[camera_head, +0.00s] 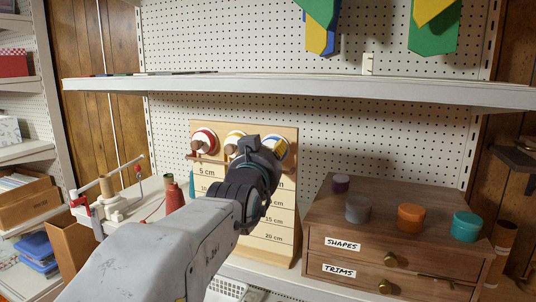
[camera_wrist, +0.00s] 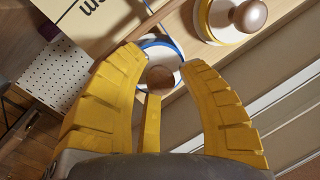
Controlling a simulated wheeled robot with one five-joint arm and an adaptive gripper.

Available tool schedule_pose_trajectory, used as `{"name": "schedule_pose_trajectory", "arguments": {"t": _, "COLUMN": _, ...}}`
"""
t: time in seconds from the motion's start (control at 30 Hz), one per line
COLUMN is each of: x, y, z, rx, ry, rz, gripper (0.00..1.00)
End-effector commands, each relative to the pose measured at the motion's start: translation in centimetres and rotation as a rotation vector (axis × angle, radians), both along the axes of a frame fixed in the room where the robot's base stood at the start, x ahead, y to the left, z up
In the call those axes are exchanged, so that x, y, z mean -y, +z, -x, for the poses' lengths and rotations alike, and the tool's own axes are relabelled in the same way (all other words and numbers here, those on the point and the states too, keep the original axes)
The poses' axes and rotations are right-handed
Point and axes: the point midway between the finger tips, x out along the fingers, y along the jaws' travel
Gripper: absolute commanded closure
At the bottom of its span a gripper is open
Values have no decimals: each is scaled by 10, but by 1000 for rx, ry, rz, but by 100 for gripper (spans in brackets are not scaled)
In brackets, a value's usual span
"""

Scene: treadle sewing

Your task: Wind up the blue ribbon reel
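The blue-rimmed ribbon reel (camera_wrist: 151,45) has a white face and a round wooden knob (camera_wrist: 160,79). In the wrist view the knob lies between the two yellow fingers of my gripper (camera_wrist: 158,60), with visible gaps on both sides. The fingers are spread apart. In the head view my gripper (camera_head: 276,150) is at the upper right of the wooden measuring board (camera_head: 285,215), largely covering the blue reel (camera_head: 283,146). How far the blue ribbon hangs down is hidden by my arm.
A red reel (camera_head: 205,138) and a yellow reel (camera_head: 233,139) sit to the left on the same board. A wooden drawer box (camera_head: 350,243) with several coloured pots stands at right. A white shelf (camera_head: 300,90) runs above. A red cone spool (camera_head: 174,197) is at left.

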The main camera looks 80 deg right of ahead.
Motion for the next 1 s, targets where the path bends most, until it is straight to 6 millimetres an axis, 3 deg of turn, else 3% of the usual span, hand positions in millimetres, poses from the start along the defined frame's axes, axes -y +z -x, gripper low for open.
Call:
{"name": "schedule_pose_trajectory", "arguments": {"t": 0.4, "x": 0, "y": 0, "z": 0, "rx": 0, "ry": 0, "rz": 0, "gripper": 100}}
{"name": "schedule_pose_trajectory", "arguments": {"t": 0.73, "x": 0, "y": -1, "z": 0, "rx": -14, "ry": 0, "rz": 1, "gripper": 100}}
{"name": "schedule_pose_trajectory", "arguments": {"t": 1.0, "x": 1, "y": -4, "z": 0, "rx": -121, "ry": 0, "rz": -21, "gripper": 100}}
